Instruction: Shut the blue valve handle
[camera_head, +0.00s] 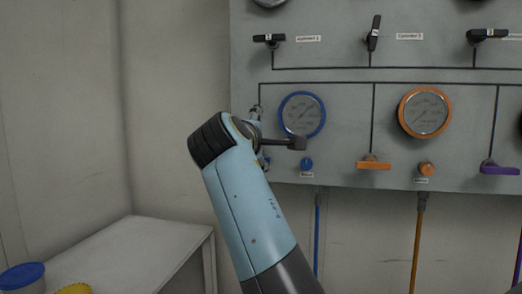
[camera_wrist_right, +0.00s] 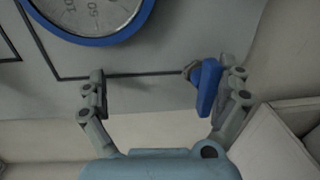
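The blue valve handle (camera_wrist_right: 207,88) shows in the right wrist view at the end of a black line painted on the panel. Its long side lies roughly across that line. My right gripper (camera_wrist_right: 164,78) is open. The handle is between its fingers, close beside the right-hand finger; I cannot tell whether they touch. In the head view my right arm covers the handle, and only part of the gripper shows in front of the panel's lower left. My left gripper is not in view.
The grey panel (camera_head: 340,100) carries a blue-rimmed gauge (camera_head: 302,115), an orange-rimmed gauge (camera_head: 425,112), an orange handle (camera_head: 373,163), a purple handle (camera_head: 499,168) and black handles above. A pale table (camera_head: 150,250) with a blue-lidded container (camera_head: 22,277) stands at the lower left.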

